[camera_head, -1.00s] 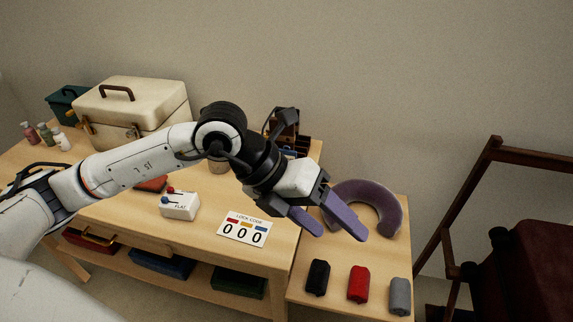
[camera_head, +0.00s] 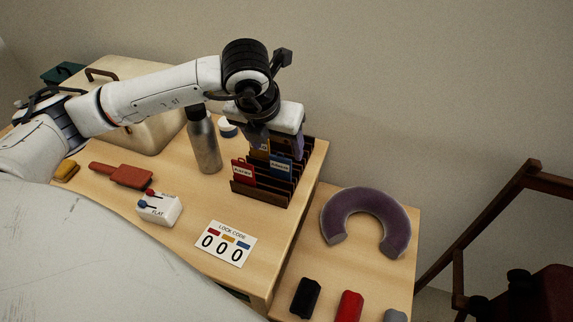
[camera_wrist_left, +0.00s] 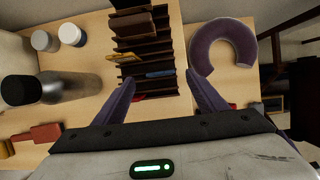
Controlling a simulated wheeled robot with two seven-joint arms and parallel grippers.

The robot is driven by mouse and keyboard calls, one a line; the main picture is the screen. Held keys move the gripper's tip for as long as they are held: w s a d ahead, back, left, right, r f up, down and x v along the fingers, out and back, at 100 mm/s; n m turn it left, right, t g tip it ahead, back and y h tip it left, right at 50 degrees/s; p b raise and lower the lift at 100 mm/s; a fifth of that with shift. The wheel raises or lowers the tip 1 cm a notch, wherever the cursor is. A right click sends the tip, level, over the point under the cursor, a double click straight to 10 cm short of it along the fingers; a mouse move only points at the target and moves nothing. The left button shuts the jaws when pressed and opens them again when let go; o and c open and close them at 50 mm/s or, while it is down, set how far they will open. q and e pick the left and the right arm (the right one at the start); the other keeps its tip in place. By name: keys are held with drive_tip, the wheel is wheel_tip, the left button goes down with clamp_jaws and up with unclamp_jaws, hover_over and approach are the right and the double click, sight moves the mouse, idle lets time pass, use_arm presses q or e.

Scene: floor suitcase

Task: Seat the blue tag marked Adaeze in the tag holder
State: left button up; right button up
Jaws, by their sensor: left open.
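A blue tag (camera_head: 281,167) stands in a dark brown slotted rack (camera_head: 262,198) on the table; its lettering is too small to read surely. A red tag (camera_head: 243,172) and a yellow tag (camera_head: 260,145) stand in the same rack. My left gripper (camera_head: 284,146) is over the back of the rack, open and empty, partly hiding it. In the left wrist view, its purple fingers (camera_wrist_left: 161,77) lie either side of the blue tag (camera_wrist_left: 160,73), with the yellow tag (camera_wrist_left: 128,57) beside it. I cannot tell a separate tag holder apart from the rack. My right gripper is out of view.
A grey metal bottle (camera_head: 205,145) stands left of the rack, near my left arm. A cream case (camera_head: 150,137) is behind it. A lock code card (camera_head: 226,243), a white switch box (camera_head: 159,209) and a red brush-like item (camera_head: 122,175) lie nearer. A purple neck pillow (camera_head: 366,198) is at right.

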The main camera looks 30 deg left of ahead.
sight(280, 160)
use_arm(q)
drive_tip(key=shift+f, duration=0.6)
drive_tip(key=shift+p+x, duration=0.5)
drive_tip(key=shift+x, duration=2.7)
drive_tip(key=shift+s, duration=0.1)
drive_tip(key=shift+c, duration=0.5)
drive_tip(key=c, duration=1)
